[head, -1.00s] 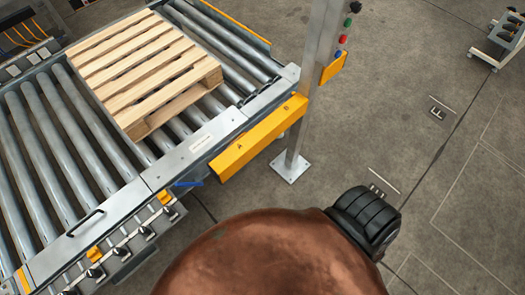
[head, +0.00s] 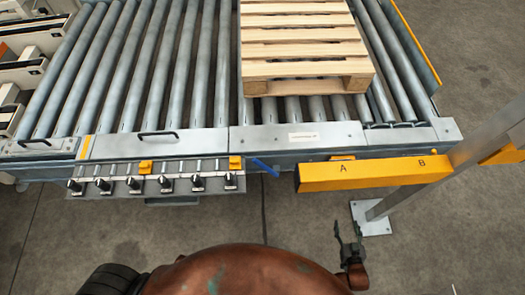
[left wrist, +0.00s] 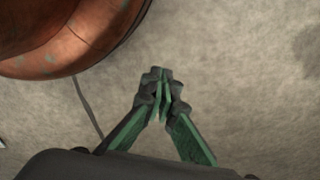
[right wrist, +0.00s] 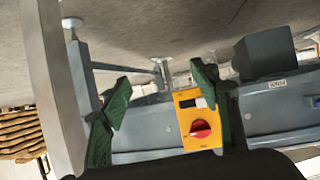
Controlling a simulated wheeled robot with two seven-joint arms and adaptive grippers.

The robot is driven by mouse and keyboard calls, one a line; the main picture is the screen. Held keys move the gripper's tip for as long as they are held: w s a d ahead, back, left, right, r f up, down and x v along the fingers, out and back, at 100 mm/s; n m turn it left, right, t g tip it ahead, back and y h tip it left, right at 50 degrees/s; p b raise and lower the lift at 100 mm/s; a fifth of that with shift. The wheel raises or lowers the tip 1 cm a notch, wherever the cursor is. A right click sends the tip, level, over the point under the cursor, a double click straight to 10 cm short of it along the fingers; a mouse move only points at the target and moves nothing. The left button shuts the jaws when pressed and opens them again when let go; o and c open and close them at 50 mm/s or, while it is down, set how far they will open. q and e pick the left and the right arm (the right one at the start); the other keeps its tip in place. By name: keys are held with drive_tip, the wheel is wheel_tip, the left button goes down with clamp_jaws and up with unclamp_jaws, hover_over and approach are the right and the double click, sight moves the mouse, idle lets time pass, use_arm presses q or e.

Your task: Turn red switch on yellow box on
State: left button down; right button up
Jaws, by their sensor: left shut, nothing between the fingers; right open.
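In the right wrist view a yellow box (right wrist: 184,119) sits on a grey-blue frame, with a red rotary switch (right wrist: 201,129) on its lower part and a pale and dark patch above it. My right gripper (right wrist: 160,95) is open and empty. Its right finger overlaps the box's right edge in the picture, and the box lies beyond it; I see no contact. In the head view my right gripper (head: 350,238) is near a post's foot, and the switch does not show. My left gripper (left wrist: 161,75) is shut and empty over bare floor in the left wrist view.
A roller conveyor (head: 190,70) carries a wooden pallet (head: 300,50). A yellow bar (head: 375,173) marked A and B runs from its front edge to a metal post (head: 470,150). A panel of black knobs (head: 160,184) hangs at its front left. Floor is clear in front.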

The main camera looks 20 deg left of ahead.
drive_tip(key=w+a+r+n+t+y+b, duration=0.1)
drive_tip(key=w+a+r+t+y+b, duration=0.4)
drive_tip(key=w+r, duration=0.75)
use_arm(q)
drive_tip(key=w+d+r+b, duration=0.1)
drive_tip(key=w+r, duration=0.1)
drive_tip(key=r, duration=0.3)
drive_tip(key=w+d+r+h+b, duration=0.1)
drive_tip(key=w+r+b, duration=0.1)
drive_tip(key=r, duration=0.4)
drive_tip(key=shift+w+d+t, duration=0.25)
drive_tip(key=shift+d+t, duration=0.1)
drive_tip(key=shift+t, duration=0.05)
use_arm(e)
drive_tip(key=w+a+r+h, duration=0.1)
drive_tip(key=w+a, duration=0.2)
drive_tip(key=w, duration=0.2)
drive_tip(key=shift+w+a+r, duration=0.15)
drive_tip(key=shift+w+a, duration=0.2)
drive_tip(key=shift+c, duration=0.3)
drive_tip(key=c, duration=1.1)
